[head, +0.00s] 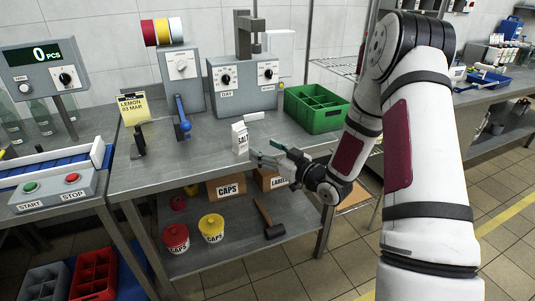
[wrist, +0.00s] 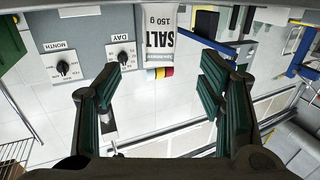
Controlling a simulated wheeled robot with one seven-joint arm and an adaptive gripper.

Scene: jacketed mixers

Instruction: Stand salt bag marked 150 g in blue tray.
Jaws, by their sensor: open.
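The white salt bag (head: 239,138) stands upright on the grey bench. In the wrist view the salt bag (wrist: 161,42), marked SALT 150 g, shows at the top middle, lined up with the gap between the fingers. My gripper (head: 264,156) is open and empty, close to the right of the bag in the head view. In the wrist view its dark green fingers (wrist: 163,60) are spread wide, with clear space between each finger and the bag. A blue tray (head: 491,78) lies on another bench at the far right, partly filled with small items.
A green divided crate (head: 317,112) stands right of the bag. A grey dial box (head: 243,85) marked DAY and a blue lever (head: 182,118) stand behind. A small white block (head: 253,116) lies near the bag. The bench front left of the bag is clear.

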